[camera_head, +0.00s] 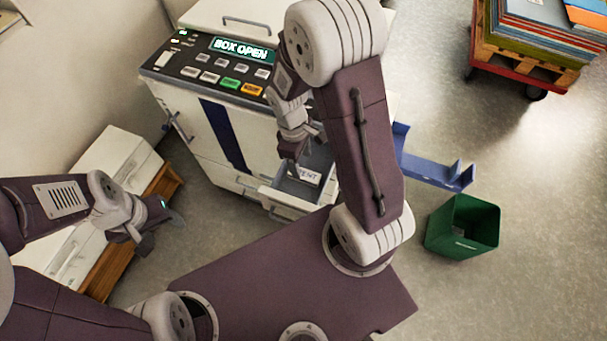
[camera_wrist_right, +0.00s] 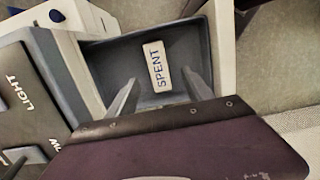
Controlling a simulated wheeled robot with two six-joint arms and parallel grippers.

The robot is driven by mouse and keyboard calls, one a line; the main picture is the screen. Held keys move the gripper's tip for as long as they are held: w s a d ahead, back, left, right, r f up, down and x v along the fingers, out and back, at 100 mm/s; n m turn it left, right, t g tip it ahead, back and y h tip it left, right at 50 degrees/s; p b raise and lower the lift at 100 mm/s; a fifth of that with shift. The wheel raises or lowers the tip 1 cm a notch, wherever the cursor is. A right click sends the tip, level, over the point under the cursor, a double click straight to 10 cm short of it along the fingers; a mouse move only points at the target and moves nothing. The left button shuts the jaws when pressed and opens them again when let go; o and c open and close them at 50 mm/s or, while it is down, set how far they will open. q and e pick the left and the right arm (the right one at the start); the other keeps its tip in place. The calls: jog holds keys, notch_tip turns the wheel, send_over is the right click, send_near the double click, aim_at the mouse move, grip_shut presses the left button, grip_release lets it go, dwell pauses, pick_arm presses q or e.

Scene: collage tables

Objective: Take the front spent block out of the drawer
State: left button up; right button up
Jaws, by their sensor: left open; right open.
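The machine's drawer (camera_head: 283,199) is pulled out at its lower front. It shows as a dark grey tray in the right wrist view (camera_wrist_right: 112,66). A pale spent block (camera_head: 308,176), labelled SPENT, lies inside; it also shows in the right wrist view (camera_wrist_right: 157,66). No second block is visible, and my arm hides part of the drawer in the head view. My right gripper (camera_head: 293,158) is over the drawer, pointing down. In the right wrist view its open fingers (camera_wrist_right: 160,78) appear either side of the block's near end, without visible grip. My left gripper (camera_head: 168,219) is open and empty, away to the left.
The white machine (camera_head: 185,118) has a panel reading BOX OPEN (camera_head: 240,50). A green bin (camera_head: 440,237) stands on the floor at right, near a blue tray-like part (camera_head: 430,172). A loaded cart (camera_head: 520,62) is at upper right. White boxes (camera_head: 118,160) stand at left.

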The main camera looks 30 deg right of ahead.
aim_at(304, 174)
jog(key=shift+d+f, duration=0.35)
jog(key=shift+f, duration=0.45)
notch_tip(304, 174, down, 5)
jog(key=shift+s+r+b, duration=0.15)
jog(key=shift+r+b, duration=0.05)
jog(key=shift+b, duration=0.25)
jog(key=shift+f, duration=0.3)
grip_shut()
